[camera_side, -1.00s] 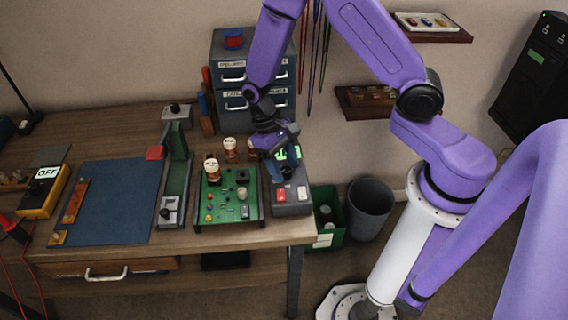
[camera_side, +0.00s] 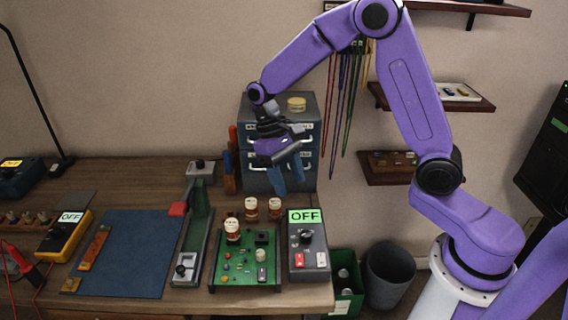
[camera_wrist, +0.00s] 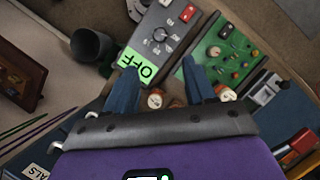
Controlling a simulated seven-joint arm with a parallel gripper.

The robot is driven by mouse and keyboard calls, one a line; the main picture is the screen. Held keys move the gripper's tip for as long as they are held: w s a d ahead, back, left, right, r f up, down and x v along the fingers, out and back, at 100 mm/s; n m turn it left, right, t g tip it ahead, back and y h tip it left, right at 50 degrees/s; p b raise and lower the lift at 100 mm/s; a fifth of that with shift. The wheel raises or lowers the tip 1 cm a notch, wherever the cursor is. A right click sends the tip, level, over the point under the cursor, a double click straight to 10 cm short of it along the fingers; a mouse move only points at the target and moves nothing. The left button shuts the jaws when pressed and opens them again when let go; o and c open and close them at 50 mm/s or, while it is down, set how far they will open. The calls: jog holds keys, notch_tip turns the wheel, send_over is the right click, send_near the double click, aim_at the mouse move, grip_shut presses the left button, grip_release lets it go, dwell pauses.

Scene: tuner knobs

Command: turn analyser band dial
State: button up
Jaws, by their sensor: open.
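A grey instrument box (camera_side: 309,262) with a green display reading OFF (camera_side: 305,216) stands at the bench's right front. Its black dial (camera_side: 306,237) is above a red and a white switch. The wrist view shows the same box (camera_wrist: 177,12), with the dial (camera_wrist: 160,35) and the display (camera_wrist: 138,66) upside down. My gripper (camera_side: 286,179) is open and empty, with blue fingers pointing down, above and behind the box. It touches nothing. In the wrist view the box lies beyond the open fingers (camera_wrist: 161,84). I cannot tell which instrument is the analyser.
A yellow meter (camera_side: 64,236) reading OFF and a teal box (camera_side: 17,178) with a yellow display stand at left. A green circuit board (camera_side: 246,262) adjoins the grey box. Several jars (camera_side: 250,207) stand behind it. A drawer cabinet (camera_side: 310,110) is behind my gripper.

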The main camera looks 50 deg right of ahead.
jog(key=v, duration=0.3)
jog(key=shift+w+r, duration=0.1)
jog(key=shift+r, duration=0.1)
jog(key=s+d+r+n+t, duration=0.1)
jog(key=s+n, duration=0.5)
jog(key=s, duration=0.6)
jog(key=s+d+r+n+t, duration=0.1)
jog(key=s+n, duration=0.5)
jog(key=s, duration=0.6)
jog(key=d+t, duration=0.1)
jog(key=t, duration=0.1)
jog(key=shift+s+d+r+t, duration=0.15)
jog(key=shift+s+t, duration=0.15)
jog(key=shift+s, duration=0.1)
